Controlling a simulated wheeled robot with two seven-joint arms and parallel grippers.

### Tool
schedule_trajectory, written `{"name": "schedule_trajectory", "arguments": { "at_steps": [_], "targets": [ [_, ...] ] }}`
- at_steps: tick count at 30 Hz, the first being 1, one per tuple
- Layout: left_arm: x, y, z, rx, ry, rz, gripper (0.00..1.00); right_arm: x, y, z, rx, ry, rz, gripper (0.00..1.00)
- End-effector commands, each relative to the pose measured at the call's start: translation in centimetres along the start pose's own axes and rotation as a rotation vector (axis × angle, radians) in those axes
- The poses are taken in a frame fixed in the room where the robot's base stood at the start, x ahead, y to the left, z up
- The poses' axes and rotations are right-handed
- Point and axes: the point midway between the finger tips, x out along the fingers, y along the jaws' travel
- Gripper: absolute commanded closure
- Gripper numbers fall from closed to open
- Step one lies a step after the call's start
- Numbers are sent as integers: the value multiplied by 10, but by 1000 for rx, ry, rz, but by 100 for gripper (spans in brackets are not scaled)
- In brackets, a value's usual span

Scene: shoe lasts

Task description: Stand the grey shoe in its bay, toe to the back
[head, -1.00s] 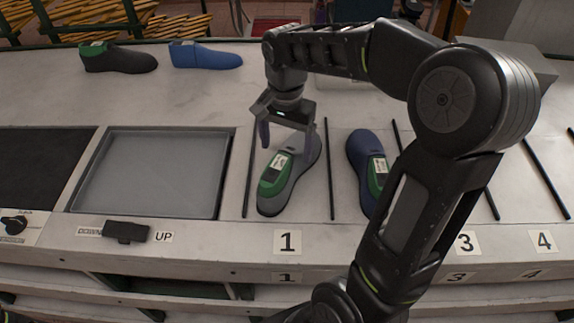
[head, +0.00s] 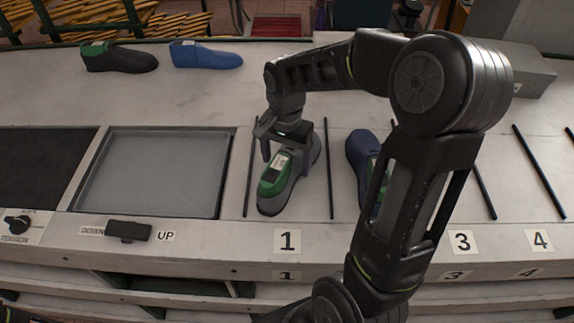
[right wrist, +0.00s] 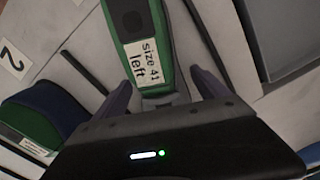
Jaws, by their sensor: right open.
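The grey shoe (head: 270,205) with a green top and a white label stands in bay 1, between two black dividers, green heel end to the front and grey toe to the back. In the right wrist view its green top (right wrist: 151,24) and label "Size 41 left" show close up. My right gripper (head: 287,158) is low over the shoe's middle, open, one finger on each side of it. In the right wrist view both fingers (right wrist: 162,88) flank the shoe; I cannot tell whether they touch it. The gripper hides part of the toe half. My left gripper is not in view.
A blue shoe (head: 361,155) stands in the bay to the right, partly behind my right arm. A black shoe (head: 125,60) and another blue shoe (head: 210,56) lie at the back left. An empty grey tray (head: 155,175) is left of bay 1.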

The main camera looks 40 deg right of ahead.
Motion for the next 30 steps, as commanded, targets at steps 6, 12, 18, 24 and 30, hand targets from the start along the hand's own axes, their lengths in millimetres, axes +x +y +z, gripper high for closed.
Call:
{"name": "schedule_trajectory", "arguments": {
  "at_steps": [6,12,18,24,30],
  "targets": [
    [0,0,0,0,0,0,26,0,0,0,0,0,0,26],
    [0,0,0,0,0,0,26,0,0,0,0,0,0,42],
    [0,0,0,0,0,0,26,0,0,0,0,0,0,58],
    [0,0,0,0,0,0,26,0,0,0,0,0,0,75],
    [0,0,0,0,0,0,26,0,0,0,0,0,0,91]
  ]
}}
